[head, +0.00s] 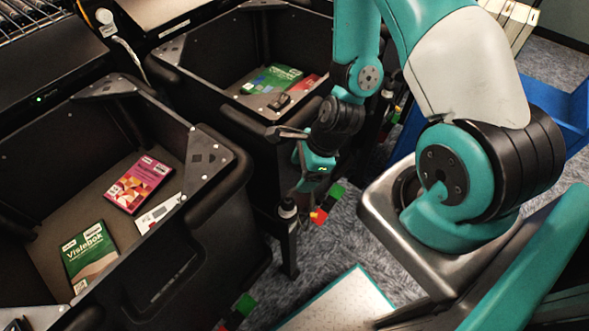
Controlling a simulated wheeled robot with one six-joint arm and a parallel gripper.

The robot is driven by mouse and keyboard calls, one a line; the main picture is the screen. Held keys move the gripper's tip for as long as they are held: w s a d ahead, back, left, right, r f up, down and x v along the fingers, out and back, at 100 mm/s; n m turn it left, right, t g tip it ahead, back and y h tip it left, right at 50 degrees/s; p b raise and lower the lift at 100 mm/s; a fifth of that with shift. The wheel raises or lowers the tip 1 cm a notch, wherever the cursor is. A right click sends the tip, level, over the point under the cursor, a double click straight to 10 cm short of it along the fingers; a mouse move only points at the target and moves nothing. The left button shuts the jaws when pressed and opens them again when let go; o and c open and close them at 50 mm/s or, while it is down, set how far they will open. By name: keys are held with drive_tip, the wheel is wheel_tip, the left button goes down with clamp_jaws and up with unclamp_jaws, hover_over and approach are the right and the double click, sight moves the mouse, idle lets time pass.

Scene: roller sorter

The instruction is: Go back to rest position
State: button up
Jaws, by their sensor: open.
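My gripper (283,131) is at the end of my teal and black arm, in the middle of the head view. Its dark fingers point left, beside the near right corner of the far bin (205,101). It is open, and I see nothing between the fingers. My arm is bent, with its wrist hanging low and the elbow raised above my base.
The near bin (216,210) on the left holds a pink book (138,184), a green book (90,254) and a white item (158,213). The far bin holds a green book (272,79) and a red item (302,88). A black post (288,245) stands between bins and base.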

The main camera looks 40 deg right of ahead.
drive_tip(key=p+v, duration=0.6)
drive_tip(key=shift+d+r, duration=0.25)
drive_tip(key=shift+r, duration=0.1)
drive_tip(key=w+a+r+n+y, duration=0.1)
drive_tip(key=w+a+r+n, duration=0.1)
drive_tip(key=r+n, duration=0.25)
drive_tip(key=w+a+r+n, duration=0.2)
drive_tip(key=a+r+n, duration=0.1)
drive_tip(key=r+n, duration=0.15)
drive_tip(key=s+a+r+n, duration=0.2)
drive_tip(key=a+r+n, duration=0.1)
drive_tip(key=r+n, duration=0.3)
drive_tip(key=s+a+r+n+g, duration=0.1)
drive_tip(key=s+a+r+n, duration=0.1)
drive_tip(key=a+r+n, duration=0.2)
wheel_tip(320, 180, up, 5)
drive_tip(key=n+b, duration=0.1)
drive_tip(key=n, duration=0.2)
drive_tip(key=shift+s, duration=0.2)
drive_tip(key=shift+o, duration=0.2)
drive_tip(key=s+a+r+n+g, duration=0.1)
drive_tip(key=s+r+n, duration=0.5)
drive_tip(key=r+n, duration=0.1)
drive_tip(key=shift+s+a+n+h, duration=0.3)
drive_tip(key=shift+s+n+h, duration=0.1)
drive_tip(key=shift+s+r+n, duration=0.2)
drive_tip(key=shift+s+n, duration=0.05)
drive_tip(key=shift+n, duration=0.05)
drive_tip(key=shift+c, duration=0.4)
